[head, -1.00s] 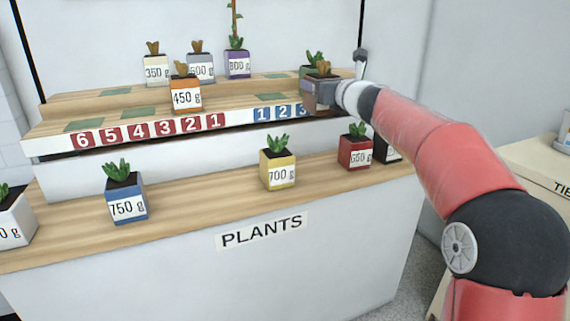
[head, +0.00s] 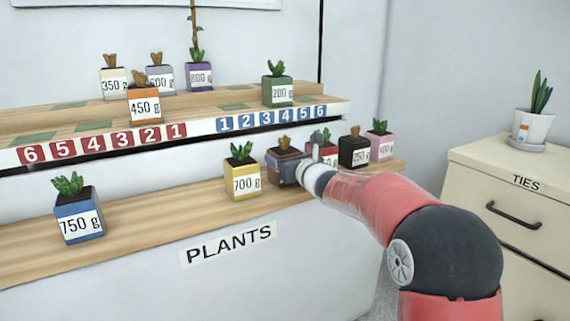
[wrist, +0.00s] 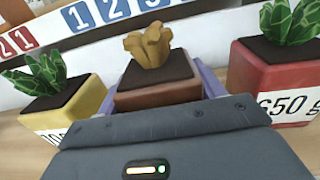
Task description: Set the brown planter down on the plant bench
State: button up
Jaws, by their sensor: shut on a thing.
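The brown planter (head: 285,153), with a brown dried plant in dark soil, is in my gripper (head: 290,172). In the wrist view the planter (wrist: 158,95) looks upright between the two jaws, which are shut on its sides. It is low over the wooden plant bench (head: 150,220), between the yellow 700 g planter (head: 243,181) and the red planter (head: 328,157).
A black planter (head: 353,151) and a pink planter (head: 379,143) stand right of the red one. The blue 750 g planter (head: 78,217) is at left, with clear bench before the yellow one. The numbered shelf (head: 205,131) rises behind, holding several planters.

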jog(key=shift+f, duration=0.3)
jog(key=o, duration=1.2)
